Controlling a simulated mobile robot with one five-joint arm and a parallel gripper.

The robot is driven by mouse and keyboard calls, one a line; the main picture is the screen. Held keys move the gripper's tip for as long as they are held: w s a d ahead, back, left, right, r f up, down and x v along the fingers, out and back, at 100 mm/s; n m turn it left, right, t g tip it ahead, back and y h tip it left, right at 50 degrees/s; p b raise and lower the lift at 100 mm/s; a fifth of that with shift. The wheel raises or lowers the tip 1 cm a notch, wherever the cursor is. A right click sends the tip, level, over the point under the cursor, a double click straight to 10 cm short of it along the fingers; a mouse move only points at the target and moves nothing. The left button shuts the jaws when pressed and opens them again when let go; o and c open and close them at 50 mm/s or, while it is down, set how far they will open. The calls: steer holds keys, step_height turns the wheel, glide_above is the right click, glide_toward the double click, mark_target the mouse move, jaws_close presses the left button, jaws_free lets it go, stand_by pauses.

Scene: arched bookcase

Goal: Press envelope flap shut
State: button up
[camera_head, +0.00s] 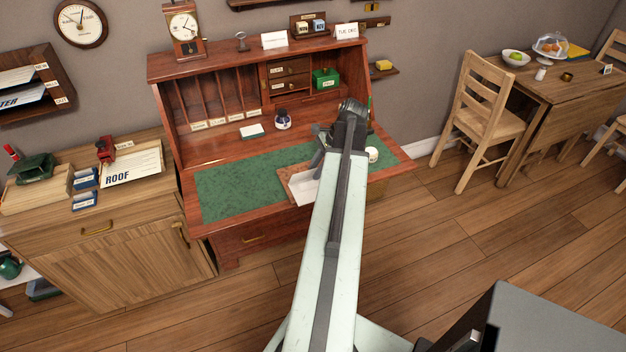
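A white envelope (301,188) lies on a brown board (286,173) on the green writing surface of the wooden desk. My arm covers its right side, and I cannot make out how the flap lies. My gripper (319,158) is at the far end of the arm, just above and behind the envelope in the picture. It is small and partly hidden by the arm. I cannot tell whether its fingers are open or shut, or whether it touches the envelope.
The green desk mat (235,190) is clear at the left. An ink bottle (283,119) and a small white card block (252,131) stand behind it. A round white item (372,154) sits right of my arm. A wooden cabinet (110,235) stands left, a chair (487,115) right.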

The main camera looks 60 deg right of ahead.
steer(key=shift+c, duration=0.4)
jaws_close()
stand_by(1.0)
